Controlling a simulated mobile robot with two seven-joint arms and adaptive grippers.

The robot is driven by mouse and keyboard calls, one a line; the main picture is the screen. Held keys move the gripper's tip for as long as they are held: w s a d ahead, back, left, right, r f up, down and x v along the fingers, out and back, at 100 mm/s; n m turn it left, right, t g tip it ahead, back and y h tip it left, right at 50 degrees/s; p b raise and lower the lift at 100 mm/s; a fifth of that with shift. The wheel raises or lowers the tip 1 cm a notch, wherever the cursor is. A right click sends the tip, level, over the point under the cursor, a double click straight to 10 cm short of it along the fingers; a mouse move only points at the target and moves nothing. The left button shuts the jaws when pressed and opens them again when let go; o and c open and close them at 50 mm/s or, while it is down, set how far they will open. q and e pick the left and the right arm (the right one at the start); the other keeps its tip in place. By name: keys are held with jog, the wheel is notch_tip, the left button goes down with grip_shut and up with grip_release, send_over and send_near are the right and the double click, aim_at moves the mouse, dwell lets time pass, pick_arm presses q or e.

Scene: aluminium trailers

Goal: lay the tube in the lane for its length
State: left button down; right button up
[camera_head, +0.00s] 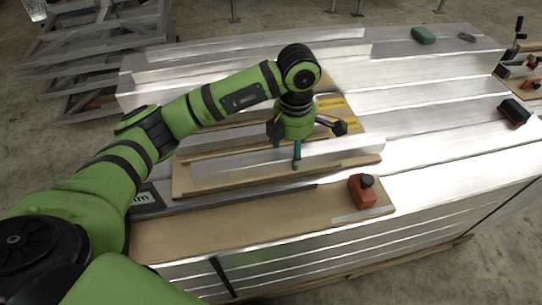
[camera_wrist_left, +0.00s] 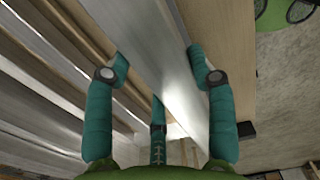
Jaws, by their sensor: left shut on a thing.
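A long silver aluminium tube (camera_head: 345,148) lies lengthwise over a wooden board with raised strips (camera_head: 186,188); it also shows in the left wrist view (camera_wrist_left: 170,85). My left gripper (camera_head: 288,155) reaches down over the tube near its middle. In the left wrist view its teal fingers (camera_wrist_left: 159,58) stand on both sides of the tube, shut on it. Wooden strips and gaps show beside the tube. I cannot tell whether the tube rests on the lane floor or sits a little above it. My right gripper is not in view.
A red block-shaped object with a black top (camera_head: 362,191) stands on the front wooden board (camera_head: 235,222). Yellow labels (camera_head: 331,103) mark the rear board. A black object (camera_head: 514,112) and a green one (camera_head: 423,35) lie on the metal stack. The right half of the stack is mostly clear.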

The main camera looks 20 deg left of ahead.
pick_arm(q)
jog(key=w+a+f, duration=0.1)
jog(key=a+f, duration=0.1)
jog(key=a, duration=0.1)
jog(key=w+a+f, duration=0.1)
jog(key=a+f, duration=0.1)
jog(key=a, duration=0.1)
jog(key=a+f, duration=0.2)
jog(key=a, duration=0.2)
jog(key=shift+w+a, duration=0.1)
jog(key=shift+w, duration=0.3)
notch_tip(320, 180, down, 4)
jog(key=shift+f, duration=0.1)
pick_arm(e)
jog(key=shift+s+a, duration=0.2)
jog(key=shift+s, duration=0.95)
pick_arm(q)
jog(key=shift+f, duration=0.15)
jog(key=shift+c, duration=2.1)
grip_release()
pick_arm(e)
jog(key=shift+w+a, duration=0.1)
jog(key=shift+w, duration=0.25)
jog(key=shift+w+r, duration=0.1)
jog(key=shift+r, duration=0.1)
